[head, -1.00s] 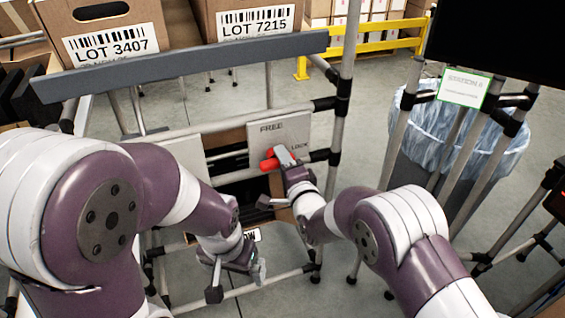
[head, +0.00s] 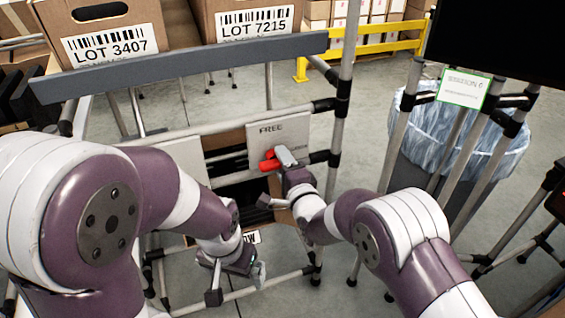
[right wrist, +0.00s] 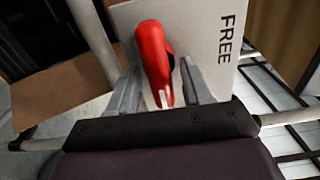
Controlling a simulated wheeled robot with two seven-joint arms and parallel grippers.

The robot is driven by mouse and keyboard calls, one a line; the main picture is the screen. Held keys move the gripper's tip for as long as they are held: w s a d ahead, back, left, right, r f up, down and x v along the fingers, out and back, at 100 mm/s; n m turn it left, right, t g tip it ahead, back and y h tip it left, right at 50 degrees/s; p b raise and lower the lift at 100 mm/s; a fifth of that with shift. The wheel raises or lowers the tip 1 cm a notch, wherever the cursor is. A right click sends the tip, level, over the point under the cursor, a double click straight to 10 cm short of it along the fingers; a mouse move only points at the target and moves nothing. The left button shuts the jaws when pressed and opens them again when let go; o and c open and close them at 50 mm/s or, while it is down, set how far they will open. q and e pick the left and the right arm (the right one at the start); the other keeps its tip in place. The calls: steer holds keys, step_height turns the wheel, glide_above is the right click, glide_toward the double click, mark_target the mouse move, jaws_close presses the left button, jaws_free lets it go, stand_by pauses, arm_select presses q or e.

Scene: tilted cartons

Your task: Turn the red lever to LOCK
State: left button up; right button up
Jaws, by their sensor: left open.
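The red lever (head: 269,164) is on a pale panel (head: 268,131) marked FREE, mounted on the tube frame. In the right wrist view the lever (right wrist: 153,55) lies between the two grey fingers of my right gripper (right wrist: 158,85), with gaps beside it, so the gripper looks open around it. In the head view my right gripper (head: 284,157) covers part of the lever and most of the LOCK mark. The FREE mark (right wrist: 227,38) shows clear of the fingers. My left gripper (head: 256,270) is open and empty, low in front of the frame.
Cartons labelled LOT 3407 (head: 110,42) and LOT 7215 (head: 254,22) stand behind a grey rail (head: 190,63) above the panel. A lined bin (head: 450,140) and a dark screen (head: 505,38) are to the right. Frame tubes surround both grippers.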

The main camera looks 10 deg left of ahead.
steer(key=shift+s, duration=0.1)
steer(key=p+v, duration=0.1)
steer(key=v, duration=1.1)
steer(key=shift+s+d, duration=0.2)
